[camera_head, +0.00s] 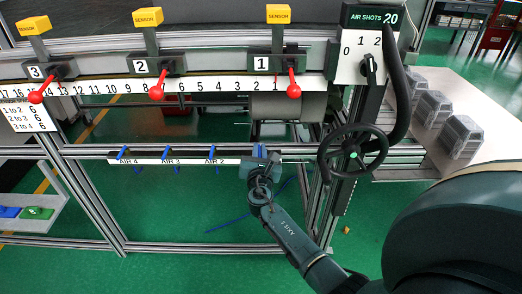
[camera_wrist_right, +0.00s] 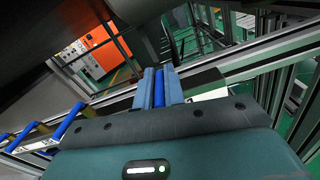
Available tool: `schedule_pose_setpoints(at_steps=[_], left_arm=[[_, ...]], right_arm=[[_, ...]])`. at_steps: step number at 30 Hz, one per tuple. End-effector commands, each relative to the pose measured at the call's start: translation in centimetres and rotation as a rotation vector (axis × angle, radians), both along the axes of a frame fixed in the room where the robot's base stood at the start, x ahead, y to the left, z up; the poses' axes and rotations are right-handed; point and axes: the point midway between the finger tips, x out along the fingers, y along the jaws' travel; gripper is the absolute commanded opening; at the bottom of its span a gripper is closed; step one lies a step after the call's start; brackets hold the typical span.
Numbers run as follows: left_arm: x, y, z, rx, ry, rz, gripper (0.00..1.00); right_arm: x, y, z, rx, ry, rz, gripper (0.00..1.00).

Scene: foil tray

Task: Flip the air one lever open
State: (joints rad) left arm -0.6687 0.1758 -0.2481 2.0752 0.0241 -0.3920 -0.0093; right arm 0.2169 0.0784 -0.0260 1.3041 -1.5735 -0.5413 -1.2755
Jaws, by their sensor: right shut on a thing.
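My right gripper (camera_head: 259,158) is at the right end of the row of blue levers on the white-labelled rail. In the right wrist view its two grey-blue fingers (camera_wrist_right: 159,82) are shut on a blue lever, the air one lever (camera_wrist_right: 159,92), which sits between them. The gripper hides most of this lever and its label in the head view. The air 2 lever (camera_head: 212,152), air 3 lever (camera_head: 167,153) and air 4 lever (camera_head: 122,153) stand to the left along the rail. My left gripper is not in view.
A black handwheel (camera_head: 354,150) is just right of the gripper. Red-knobbed levers (camera_head: 293,90) and a number scale (camera_head: 190,86) run above the rail. A white table (camera_head: 480,85) with grey wrapped parts is at the right.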

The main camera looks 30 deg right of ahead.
Motion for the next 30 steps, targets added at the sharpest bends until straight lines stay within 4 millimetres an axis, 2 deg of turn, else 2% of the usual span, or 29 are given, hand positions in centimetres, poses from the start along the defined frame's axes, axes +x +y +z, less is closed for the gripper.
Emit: schedule_pose_setpoints(at_steps=[11, 12, 19, 26, 30], left_arm=[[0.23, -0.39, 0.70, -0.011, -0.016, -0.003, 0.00], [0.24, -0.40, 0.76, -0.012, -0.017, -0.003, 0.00], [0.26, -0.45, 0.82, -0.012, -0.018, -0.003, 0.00], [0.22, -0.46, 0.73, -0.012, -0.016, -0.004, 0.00], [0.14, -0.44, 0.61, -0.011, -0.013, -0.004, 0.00]], right_arm=[[0.07, 0.17, 0.07, 0.001, -0.001, -0.031, 0.00], [0.07, 0.16, 0.08, 0.001, -0.001, -0.031, 0.12], [0.06, 0.14, 0.06, 0.001, -0.001, -0.031, 0.31], [0.02, 0.13, 0.04, 0.000, 0.000, -0.031, 0.32], [-0.74, 0.63, -0.05, 0.000, 0.002, -0.029, 0.32]])
